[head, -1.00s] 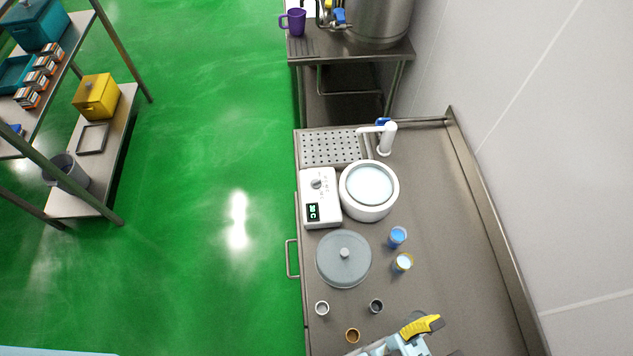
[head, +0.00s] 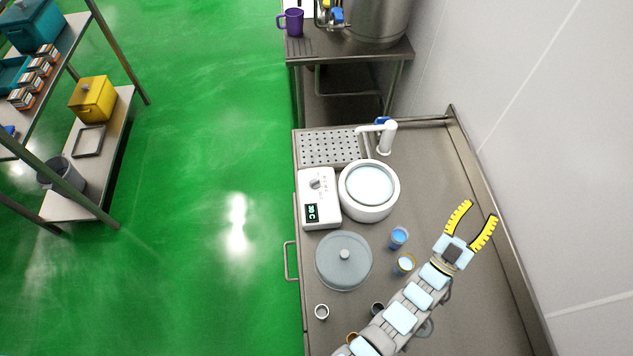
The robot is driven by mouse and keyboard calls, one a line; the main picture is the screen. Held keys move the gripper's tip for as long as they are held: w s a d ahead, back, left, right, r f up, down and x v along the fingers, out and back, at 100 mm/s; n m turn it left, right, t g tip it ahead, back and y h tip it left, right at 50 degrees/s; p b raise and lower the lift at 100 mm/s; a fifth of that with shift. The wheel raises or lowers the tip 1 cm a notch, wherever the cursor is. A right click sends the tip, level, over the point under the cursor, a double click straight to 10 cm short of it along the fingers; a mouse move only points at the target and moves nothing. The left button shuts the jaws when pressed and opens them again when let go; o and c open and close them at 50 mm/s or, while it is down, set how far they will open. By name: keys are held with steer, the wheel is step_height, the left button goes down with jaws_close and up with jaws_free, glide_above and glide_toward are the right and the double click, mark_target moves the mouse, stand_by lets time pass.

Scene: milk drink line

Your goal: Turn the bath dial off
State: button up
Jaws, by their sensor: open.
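The bath's control box (head: 320,200) is white, with a round dial (head: 315,184) near its far end and a dark display (head: 311,212) with lit digits, seemingly a temperature. Which way the dial points is too small to tell. The round white bath (head: 369,190) stands against the box's right side, with pale liquid inside. My gripper (head: 475,220) has yellow ridged fingers spread open and empty. It is over the right part of the counter, near the wall, well right of the dial and the bath.
A grey lid (head: 343,261) lies in front of the bath. Two blue-toned cups (head: 398,238) (head: 405,264) stand between it and my arm. A white tap (head: 385,137) and perforated drain tray (head: 330,148) are behind.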

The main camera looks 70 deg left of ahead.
steer(key=w+a+f+g+h+b, duration=0.1)
steer(key=w+a+f+g+b, duration=0.2)
steer(key=w+a, duration=0.5)
steer(key=w+a+f+g+h, duration=0.2)
steer(key=w+a+f+g, duration=0.15)
steer(key=w+a, duration=0.55)
steer(key=s+a+f+m+g+h+b, duration=0.2)
steer(key=a+f+m+g+h+b, duration=0.15)
steer(key=a, duration=0.85)
steer(key=m+g+h+b, duration=0.2)
steer(key=g+h+b, duration=0.3)
steer(key=g, duration=0.7)
glide_toward(316, 180)
steer(key=shift+h, duration=0.25)
steer(key=f, duration=1)
steer(key=shift+w+a+f, duration=0.1)
steer(key=shift+w+a, duration=0.1)
steer(key=shift+w, duration=0.05)
jaws_close()
